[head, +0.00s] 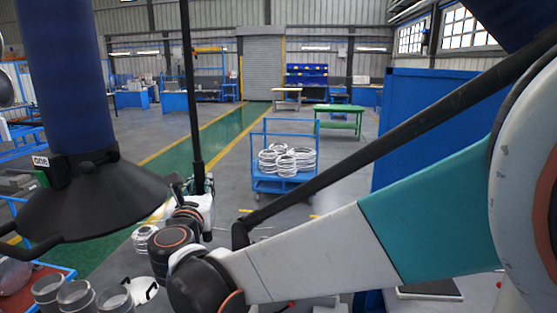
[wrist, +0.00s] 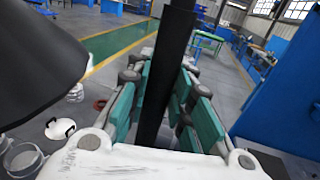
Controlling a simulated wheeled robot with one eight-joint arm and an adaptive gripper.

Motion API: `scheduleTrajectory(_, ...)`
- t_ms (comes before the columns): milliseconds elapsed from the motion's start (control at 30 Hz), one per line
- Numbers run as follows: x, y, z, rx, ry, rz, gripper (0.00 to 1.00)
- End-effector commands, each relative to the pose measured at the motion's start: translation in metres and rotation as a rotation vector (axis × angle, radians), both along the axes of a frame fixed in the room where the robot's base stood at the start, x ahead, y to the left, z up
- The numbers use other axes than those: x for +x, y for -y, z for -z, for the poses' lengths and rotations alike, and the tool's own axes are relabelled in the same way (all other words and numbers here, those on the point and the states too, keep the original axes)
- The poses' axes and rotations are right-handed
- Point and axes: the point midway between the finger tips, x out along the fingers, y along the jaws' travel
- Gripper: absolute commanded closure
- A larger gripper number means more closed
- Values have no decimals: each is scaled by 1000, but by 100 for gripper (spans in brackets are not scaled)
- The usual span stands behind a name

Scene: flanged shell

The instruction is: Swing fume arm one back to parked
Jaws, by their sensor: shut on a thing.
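Fume arm one shows at the left of the head view as a thick dark blue duct (head: 66,80) ending in a black cone hood (head: 85,200). A small plate on it reads ONE (head: 40,161). The hood also fills the left of the wrist view (wrist: 35,60). My gripper (head: 188,188) is right of the hood, around the lower part of an upright black pole (head: 189,90). In the wrist view my gripper's teal pads (wrist: 160,85) are shut on this pole (wrist: 166,60). Where the pole joins the fume arm cannot be seen.
Metal cylinders (head: 75,295) stand on a red-topped blue-framed table (head: 20,305) below the hood. A blue cart (head: 284,185) with white rings is ahead. A blue panel (head: 420,115) stands right. A black slanted bar (head: 400,135) crosses above my arm. The green lane (head: 190,150) is clear.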

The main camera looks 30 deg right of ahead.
Motion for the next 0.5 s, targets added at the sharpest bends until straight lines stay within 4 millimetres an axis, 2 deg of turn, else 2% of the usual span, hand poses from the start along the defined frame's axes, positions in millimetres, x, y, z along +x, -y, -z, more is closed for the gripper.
scheduleTrajectory(33, -12, -12, -4, -3, 2, -23, 100)
scheduleTrajectory(200, -42, -33, -4, -6, 3, -56, 100)
scheduleTrajectory(500, -65, -44, -2, -7, 4, -79, 100)
